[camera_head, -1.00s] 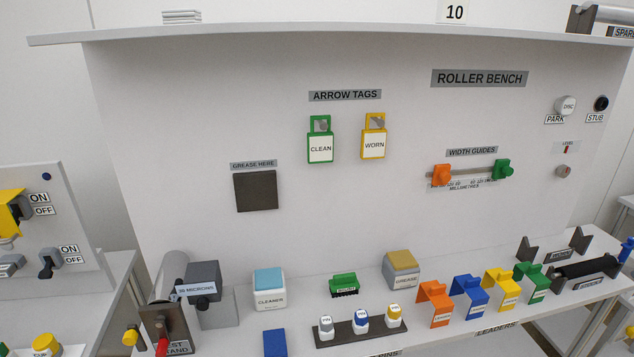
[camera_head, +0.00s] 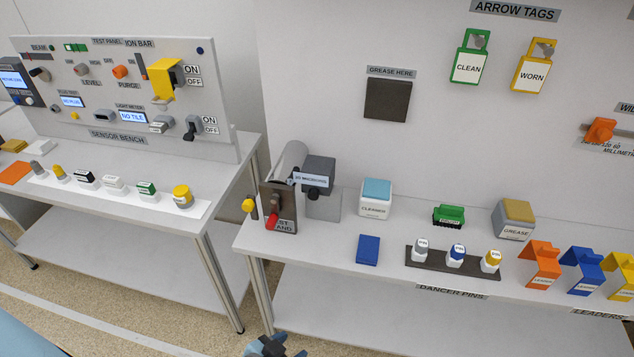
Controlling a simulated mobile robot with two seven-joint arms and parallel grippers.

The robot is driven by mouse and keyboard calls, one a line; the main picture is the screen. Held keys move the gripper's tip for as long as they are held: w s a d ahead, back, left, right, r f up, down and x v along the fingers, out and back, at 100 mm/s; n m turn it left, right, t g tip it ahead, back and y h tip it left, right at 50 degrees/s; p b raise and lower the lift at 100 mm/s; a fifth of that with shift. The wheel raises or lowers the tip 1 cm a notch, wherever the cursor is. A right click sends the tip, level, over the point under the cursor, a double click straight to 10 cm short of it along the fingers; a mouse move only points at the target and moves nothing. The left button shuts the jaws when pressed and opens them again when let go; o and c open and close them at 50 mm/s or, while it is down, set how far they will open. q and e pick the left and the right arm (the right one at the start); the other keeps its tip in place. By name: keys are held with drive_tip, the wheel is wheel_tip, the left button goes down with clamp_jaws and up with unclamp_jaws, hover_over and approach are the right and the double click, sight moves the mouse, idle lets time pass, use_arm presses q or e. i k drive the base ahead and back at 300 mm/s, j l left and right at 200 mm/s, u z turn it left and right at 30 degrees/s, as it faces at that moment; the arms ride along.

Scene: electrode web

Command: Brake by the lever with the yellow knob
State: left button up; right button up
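The lever with the yellow knob (camera_head: 249,204) is at the left end of the roller bench, on the left side of the dark test stand (camera_head: 283,200). A lever with a red knob (camera_head: 271,222) is close beside it on the stand's front. A blue-grey gripper part (camera_head: 268,347), which looks like my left gripper, just shows at the bottom edge, well below the yellow knob and apart from it. Most of it is cut off, so its opening cannot be told. My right gripper is out of view.
The sensor bench (camera_head: 140,215) stands to the left, with a narrow gap between the benches. A cleaner block (camera_head: 376,198), a blue block (camera_head: 367,250) and a dancer pin rack (camera_head: 450,265) stand right of the test stand. The floor in front is clear.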

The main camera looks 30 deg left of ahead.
sight(248, 205)
drive_tip(key=u, duration=1.3)
